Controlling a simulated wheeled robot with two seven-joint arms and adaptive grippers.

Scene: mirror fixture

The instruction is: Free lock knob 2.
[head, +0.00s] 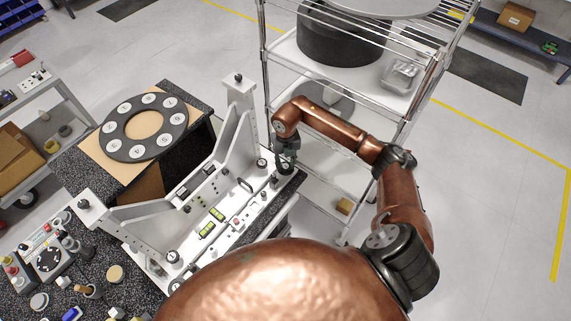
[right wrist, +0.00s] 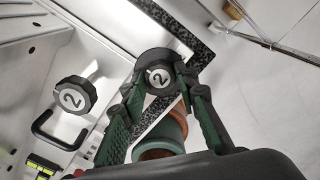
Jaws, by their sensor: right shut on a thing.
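Two dark knobs with white caps marked 2 show in the right wrist view. One knob marked 2 (right wrist: 158,77) is between the fingertips of my right gripper (right wrist: 157,88), near the speckled edge of the bench. The gripper is shut on it. The other, a lobed knob marked 2 (right wrist: 73,97), stands apart to the left on the white fixture (right wrist: 100,40), beside a black handle. I cannot tell from labels which is the lock knob. In the head view my right gripper (head: 286,160) reaches down at the fixture's right end. My left gripper is not in view.
The white fixture has upright plates, a black handle (head: 245,185) and green level vials (head: 208,229). A wire shelf rack (head: 330,70) stands close behind my right arm. A dark ring with numbered discs (head: 145,127) lies at left. Small parts crowd the lower left bench.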

